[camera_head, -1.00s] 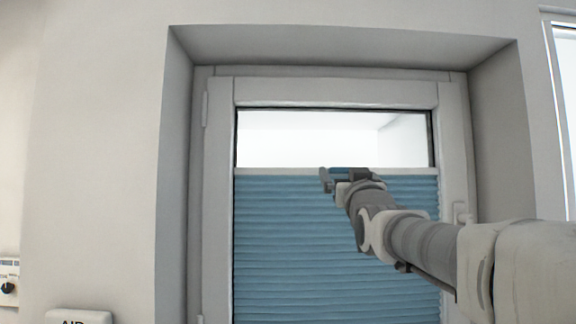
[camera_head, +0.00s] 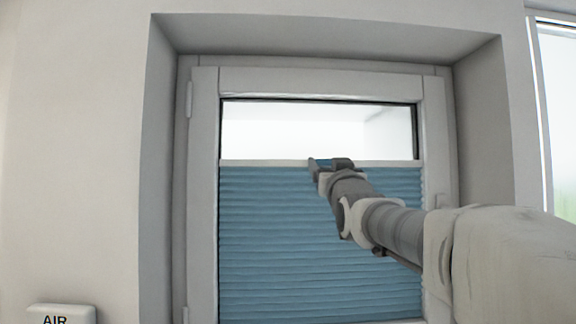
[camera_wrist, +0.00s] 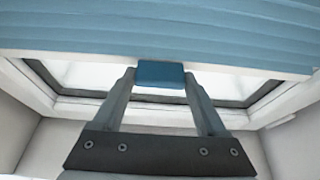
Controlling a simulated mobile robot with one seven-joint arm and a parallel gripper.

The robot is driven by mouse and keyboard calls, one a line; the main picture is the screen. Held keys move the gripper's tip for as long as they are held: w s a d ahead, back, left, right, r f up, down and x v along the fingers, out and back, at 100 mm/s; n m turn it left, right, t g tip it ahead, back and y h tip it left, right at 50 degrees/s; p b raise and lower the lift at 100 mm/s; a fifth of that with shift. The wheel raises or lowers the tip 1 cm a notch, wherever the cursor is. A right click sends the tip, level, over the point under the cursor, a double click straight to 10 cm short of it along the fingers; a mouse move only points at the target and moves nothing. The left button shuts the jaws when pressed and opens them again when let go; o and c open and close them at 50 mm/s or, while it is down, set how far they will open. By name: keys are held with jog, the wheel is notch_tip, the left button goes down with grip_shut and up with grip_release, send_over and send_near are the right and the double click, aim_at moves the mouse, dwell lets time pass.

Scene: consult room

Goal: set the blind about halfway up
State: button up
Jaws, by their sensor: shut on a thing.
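The blue pleated blind (camera_head: 285,235) covers the lower, larger part of the window pane, with its pale top rail (camera_head: 262,163) below a clear strip of glass (camera_head: 290,130). In the wrist view the blind (camera_wrist: 170,25) fills the top of the picture, with the pale rail (camera_wrist: 80,57) along its edge. A small blue tab (camera_wrist: 161,74) sits at the rail's middle. My gripper (camera_head: 331,164) is at the rail; in the wrist view its two fingers (camera_wrist: 160,80) are shut on the tab, one on each side.
The white window frame (camera_head: 205,200) sits in a deep wall recess (camera_head: 165,150). A box marked AIR (camera_head: 62,313) is on the wall at lower left. Another window (camera_head: 557,110) is at far right. My arm crosses the lower right.

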grip_shut()
jog(key=shift+f, duration=0.1)
notch_tip(320, 180, down, 13)
jog(key=b, duration=1.4)
jog(key=o, duration=1.5)
grip_release()
